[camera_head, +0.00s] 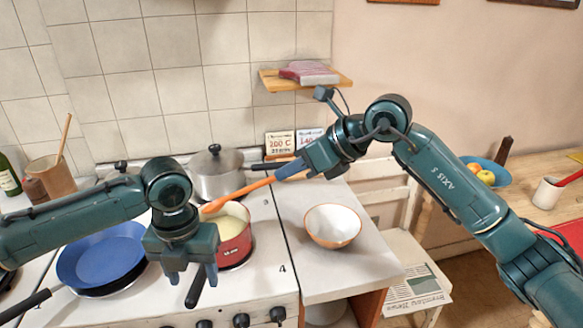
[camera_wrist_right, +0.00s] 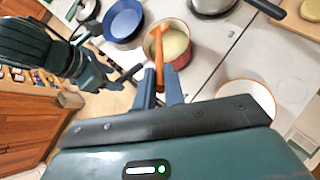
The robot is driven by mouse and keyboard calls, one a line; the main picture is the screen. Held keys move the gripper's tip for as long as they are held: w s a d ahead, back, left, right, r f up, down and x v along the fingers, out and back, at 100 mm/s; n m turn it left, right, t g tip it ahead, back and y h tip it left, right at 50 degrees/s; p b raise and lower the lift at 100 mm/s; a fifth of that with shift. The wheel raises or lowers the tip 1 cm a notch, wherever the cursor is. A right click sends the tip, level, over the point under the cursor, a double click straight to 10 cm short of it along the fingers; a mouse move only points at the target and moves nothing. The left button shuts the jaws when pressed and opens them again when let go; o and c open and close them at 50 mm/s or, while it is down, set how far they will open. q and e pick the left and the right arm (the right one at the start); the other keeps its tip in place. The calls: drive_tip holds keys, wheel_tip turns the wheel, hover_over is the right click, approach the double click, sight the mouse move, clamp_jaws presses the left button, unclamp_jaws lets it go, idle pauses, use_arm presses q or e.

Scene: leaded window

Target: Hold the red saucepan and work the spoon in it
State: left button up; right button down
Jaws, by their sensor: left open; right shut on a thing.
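The red saucepan (camera_head: 236,250) stands on the right part of the stove with pale yellow contents; it also shows in the right wrist view (camera_wrist_right: 186,60). Its dark handle (camera_head: 195,288) points toward the front. My left gripper (camera_head: 192,276) is open at the handle, with a finger on either side of it in the picture; contact is not clear. My right gripper (camera_head: 285,172) is shut on the orange spoon (camera_head: 238,193).
A blue frying pan (camera_head: 100,255) sits left of the saucepan, and a lidded steel pot (camera_head: 217,178) behind it. A white bowl with an orange rim (camera_head: 332,226) stands on the counter to the right. A wooden shelf (camera_head: 330,80) hangs above.

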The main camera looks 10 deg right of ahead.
sight(196, 283)
use_arm(q)
drive_tip(key=shift+f, duration=2.2)
clamp_jaws()
drive_tip(key=shift+w+r, duration=0.1)
drive_tip(key=shift+r, duration=0.05)
idle(0.3)
